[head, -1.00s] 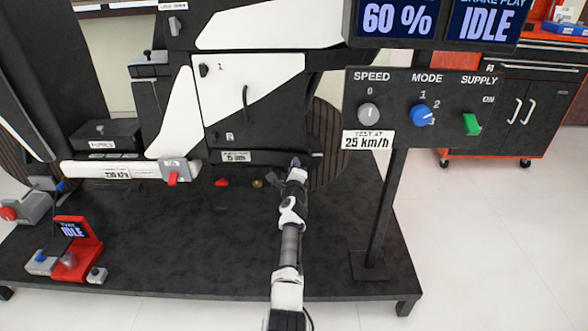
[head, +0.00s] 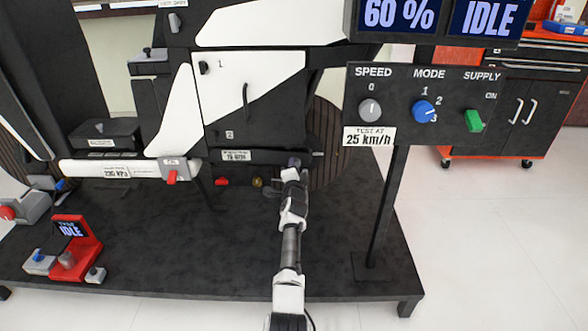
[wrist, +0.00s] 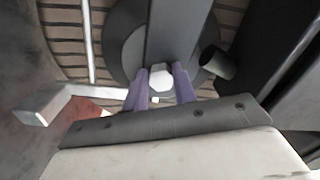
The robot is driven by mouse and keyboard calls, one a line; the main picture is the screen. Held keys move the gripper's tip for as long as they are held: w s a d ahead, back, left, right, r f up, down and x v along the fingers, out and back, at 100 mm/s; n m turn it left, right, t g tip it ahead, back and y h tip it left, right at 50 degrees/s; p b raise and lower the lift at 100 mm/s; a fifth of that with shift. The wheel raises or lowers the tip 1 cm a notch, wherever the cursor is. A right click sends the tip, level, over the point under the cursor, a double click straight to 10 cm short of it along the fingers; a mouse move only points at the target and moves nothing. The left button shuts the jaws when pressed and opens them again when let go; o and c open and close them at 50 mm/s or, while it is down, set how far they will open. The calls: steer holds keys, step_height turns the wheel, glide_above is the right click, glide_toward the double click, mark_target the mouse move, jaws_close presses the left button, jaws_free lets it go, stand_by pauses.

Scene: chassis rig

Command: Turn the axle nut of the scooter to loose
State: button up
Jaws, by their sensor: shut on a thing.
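The axle nut (wrist: 161,79) is a pale hexagonal nut in front of a dark round hub in the wrist view. The two purple fingers of my gripper (wrist: 160,86) stand on either side of it and are shut on it. In the head view my gripper (head: 293,163) reaches the lower right of the scooter (head: 255,92), in front of the brown ribbed wheel (head: 327,140). The nut is hidden there behind my gripper. No mark showing the nut's turn is readable.
A dark cylindrical stub (wrist: 217,62) stands close right of the fingers. A pale bar (wrist: 62,102) lies to the left. The control panel (head: 440,105) with its knobs stands right of my arm.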

steer(key=shift+r+n, duration=0.1)
steer(key=shift+n, duration=0.2)
steer(key=o, duration=1)
